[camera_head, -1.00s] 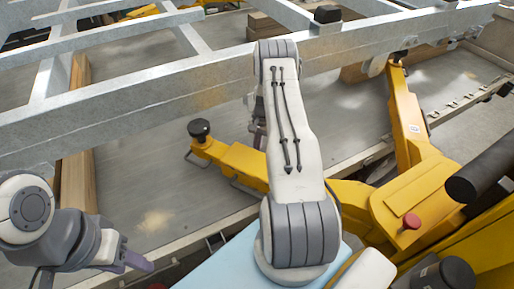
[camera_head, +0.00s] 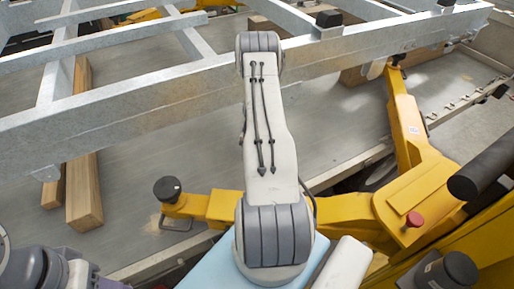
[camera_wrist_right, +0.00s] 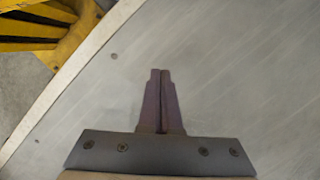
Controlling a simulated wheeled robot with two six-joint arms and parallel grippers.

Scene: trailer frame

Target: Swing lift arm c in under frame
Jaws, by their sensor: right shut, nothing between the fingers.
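A yellow lift arm (camera_head: 222,204) with a round black pad (camera_head: 167,189) at its tip reaches left from the yellow lift column, on the near side of the frame. Another yellow lift arm (camera_head: 405,115) reaches up to the frame at the right. No label shows which is c. The grey trailer frame (camera_head: 120,104) crosses above the floor. My right arm covers part of the near lift arm and hides its gripper in the head view. In the right wrist view my right gripper (camera_wrist_right: 160,72) is shut and empty above grey floor. My left gripper (camera_head: 112,285) barely shows at the bottom edge.
Wooden blocks (camera_head: 86,190) stand under the frame at the left. A red knob (camera_head: 413,220) sits on the yellow base, beside black cylinders (camera_head: 490,165). Grey floor is clear mid-left.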

